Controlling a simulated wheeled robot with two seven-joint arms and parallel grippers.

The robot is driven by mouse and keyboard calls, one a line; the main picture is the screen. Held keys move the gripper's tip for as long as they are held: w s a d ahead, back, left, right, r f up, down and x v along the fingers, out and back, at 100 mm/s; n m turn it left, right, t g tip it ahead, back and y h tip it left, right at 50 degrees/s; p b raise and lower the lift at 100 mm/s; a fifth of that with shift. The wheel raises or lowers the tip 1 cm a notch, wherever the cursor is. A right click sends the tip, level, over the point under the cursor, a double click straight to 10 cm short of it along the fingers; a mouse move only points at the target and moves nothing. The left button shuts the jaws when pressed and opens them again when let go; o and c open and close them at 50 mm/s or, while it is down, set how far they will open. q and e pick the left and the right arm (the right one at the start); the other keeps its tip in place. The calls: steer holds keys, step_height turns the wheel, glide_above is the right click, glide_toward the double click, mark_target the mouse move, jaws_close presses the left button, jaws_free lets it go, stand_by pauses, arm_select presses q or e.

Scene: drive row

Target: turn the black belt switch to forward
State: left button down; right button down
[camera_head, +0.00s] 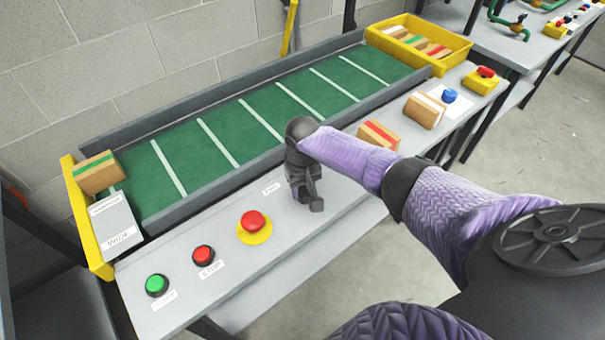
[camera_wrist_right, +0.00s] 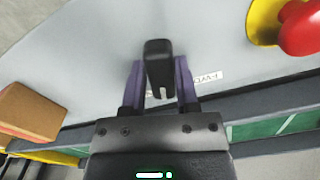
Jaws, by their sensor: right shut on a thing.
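The black belt switch (camera_wrist_right: 158,62) shows in the right wrist view as a dark upright knob with a pale slot at its lower end. My right gripper (camera_wrist_right: 160,88) has one finger on each side of it and is shut on it. In the head view my right gripper (camera_head: 308,192) reaches down to the grey panel beside the belt, and it largely hides the switch. A small white label (camera_wrist_right: 207,77) lies beside the switch; its print is too blurred to read surely. My left gripper is not in view.
On the panel's left are a green button (camera_head: 157,285), a red button (camera_head: 203,256) and a red mushroom button on yellow (camera_head: 254,222). To the right lie cartons (camera_head: 379,135) and a blue knob (camera_head: 449,96). The green belt (camera_head: 235,131) runs behind.

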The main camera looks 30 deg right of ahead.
steer(key=n, duration=0.2)
steer(key=shift+d+n, duration=0.1)
steer(key=shift+n, duration=0.3)
steer(key=n, duration=0.2)
steer(key=shift+d+n+p, duration=0.15)
steer(key=shift+n+p, duration=0.25)
steer(key=n, duration=0.3)
steer(key=shift+w+d, duration=0.1)
steer(key=shift+d, duration=0.05)
steer(key=shift+w+d+n, duration=0.1)
steer(key=shift+w+n, duration=0.05)
steer(key=shift+n, duration=1.65)
steer(key=shift+c, duration=1.8)
jaws_free()
steer(key=shift+r, duration=0.1)
